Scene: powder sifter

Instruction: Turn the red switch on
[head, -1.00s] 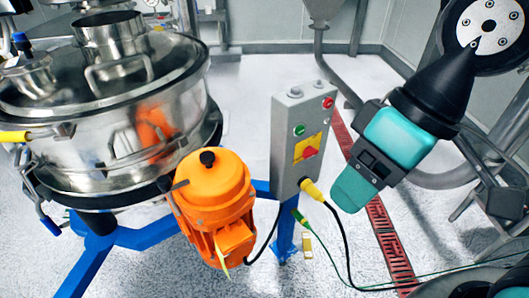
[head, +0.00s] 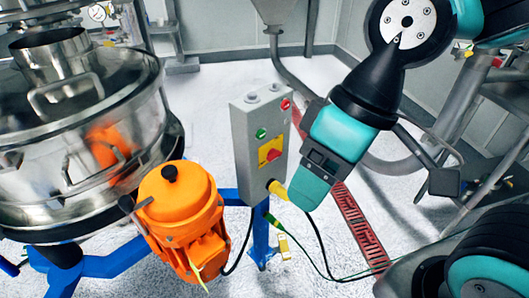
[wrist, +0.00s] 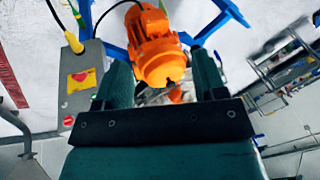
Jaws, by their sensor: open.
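The red switch (head: 271,155) sits on a yellow plate on the front of a grey control box (head: 243,165) in the head view. A green button (head: 261,133) is above it and a red button (head: 285,104) is at the upper right. My gripper (head: 300,200) is at the box's lower right and overlaps its edge in the picture; I cannot tell the gap in depth. In the wrist view my gripper (wrist: 162,68) is open, with nothing between the fingers. There the red switch (wrist: 80,76) appears left of the fingers.
An orange motor (head: 180,215) stands left of the box, beside a steel sifter (head: 70,150) on a blue frame (head: 110,262). A yellow plug (head: 277,189) with a black cable comes out of the box's lower side. A red floor grate (head: 360,230) runs behind.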

